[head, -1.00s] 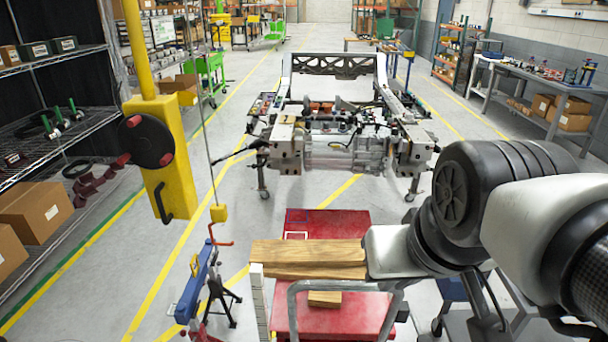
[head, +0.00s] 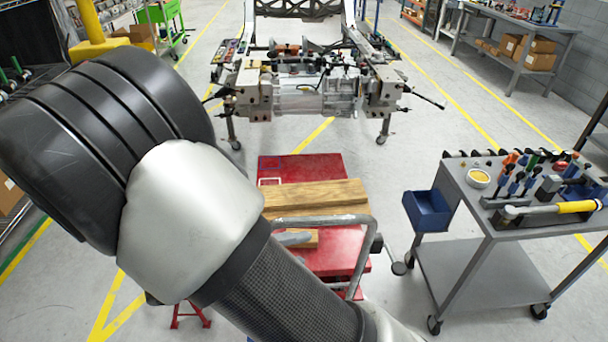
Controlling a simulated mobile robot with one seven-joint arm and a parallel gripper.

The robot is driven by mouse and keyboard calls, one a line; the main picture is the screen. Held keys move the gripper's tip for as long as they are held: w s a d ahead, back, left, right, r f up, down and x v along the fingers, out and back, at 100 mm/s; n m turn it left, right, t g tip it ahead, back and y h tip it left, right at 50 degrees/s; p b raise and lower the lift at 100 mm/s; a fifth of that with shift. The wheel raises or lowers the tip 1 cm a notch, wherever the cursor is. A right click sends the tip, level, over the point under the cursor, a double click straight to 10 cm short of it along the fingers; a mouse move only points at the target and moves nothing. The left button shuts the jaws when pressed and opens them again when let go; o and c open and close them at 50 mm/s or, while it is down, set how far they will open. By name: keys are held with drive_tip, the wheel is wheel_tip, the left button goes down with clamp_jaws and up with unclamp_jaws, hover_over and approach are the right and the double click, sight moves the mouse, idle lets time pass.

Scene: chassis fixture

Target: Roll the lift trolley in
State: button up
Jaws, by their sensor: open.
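The lift trolley (head: 335,180) is a low red platform on the floor in the middle of the head view. Long wooden blocks (head: 312,197) lie across it, with a smaller piece of wood just below them. Its grey tubular push handle (head: 366,232) stands at the near end. The chassis (head: 318,90) stands on wheeled legs beyond the trolley, with clear floor between them. My arm crosses the lower left and hides the trolley's near left part. My gripper is not visible.
A grey tool cart (head: 478,260) with a blue bin (head: 428,210) stands to the right of the trolley. A workbench (head: 508,68) with boxes is at the back right. A yellow post (head: 90,22) is at the upper left.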

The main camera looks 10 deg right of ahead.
sight(316, 225)
drive_tip(key=w+a+f+n+t, duration=0.1)
drive_tip(key=a+f+n+t, duration=0.2)
drive_tip(key=a+f+t, duration=0.15)
drive_tip(key=shift+t, duration=0.25)
drive_tip(key=x, duration=0.5)
drive_tip(key=p+x, duration=0.1)
drive_tip(key=x, duration=0.5)
drive_tip(key=r+x, duration=0.1)
drive_tip(key=x, duration=0.5)
drive_tip(key=shift+w, duration=0.25)
clamp_jaws()
